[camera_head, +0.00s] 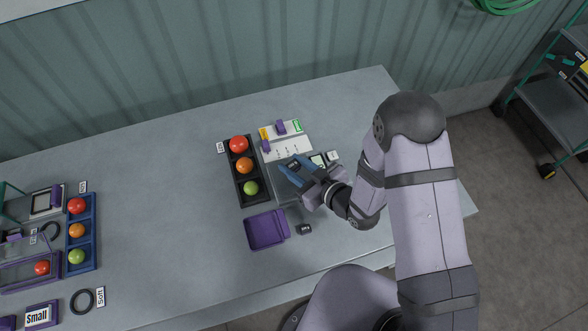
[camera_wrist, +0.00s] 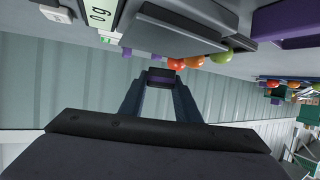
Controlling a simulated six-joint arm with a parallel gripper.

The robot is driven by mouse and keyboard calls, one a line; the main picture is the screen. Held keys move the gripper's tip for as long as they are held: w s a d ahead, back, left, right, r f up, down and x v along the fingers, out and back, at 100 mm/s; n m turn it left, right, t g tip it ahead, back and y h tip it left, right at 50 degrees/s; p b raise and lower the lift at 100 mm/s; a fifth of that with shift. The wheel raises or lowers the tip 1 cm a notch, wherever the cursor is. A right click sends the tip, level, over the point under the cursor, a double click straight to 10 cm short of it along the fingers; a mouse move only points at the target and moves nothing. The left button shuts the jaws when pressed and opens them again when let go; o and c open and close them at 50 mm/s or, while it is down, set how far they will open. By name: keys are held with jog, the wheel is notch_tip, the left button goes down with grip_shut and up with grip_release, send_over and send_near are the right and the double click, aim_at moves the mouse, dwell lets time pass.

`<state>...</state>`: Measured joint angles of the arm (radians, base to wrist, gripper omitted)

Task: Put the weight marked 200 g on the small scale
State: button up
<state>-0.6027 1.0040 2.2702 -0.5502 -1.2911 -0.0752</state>
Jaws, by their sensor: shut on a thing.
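My gripper (camera_head: 287,167) is above the small scale, its blue fingers pointing left. In the wrist view my gripper (camera_wrist: 160,80) is shut on a small dark block (camera_wrist: 161,74), likely a weight; its marking is not readable. The scale's grey body shows under and beside the fingers, with its display (camera_head: 318,160). In the wrist view the display (camera_wrist: 98,12) shows "0 g", and the dark plate (camera_wrist: 170,38) lies near the held block, apparently apart from it. Another small dark weight (camera_head: 304,229) with a pale label stands on the table in front of the scale; its label is too small to read.
A purple tray (camera_head: 250,238) lies left of the loose weight. A white board (camera_head: 292,147) with purple pieces stands behind. A blue tray (camera_head: 94,232) is far left. The table's middle left is clear.

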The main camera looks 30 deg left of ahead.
jog(key=shift+f, duration=1.35)
jog(key=shift+f, duration=0.25)
jog(key=o, duration=1.2)
jog(key=shift+r, duration=0.1)
jog(key=shift+c, duration=0.2)
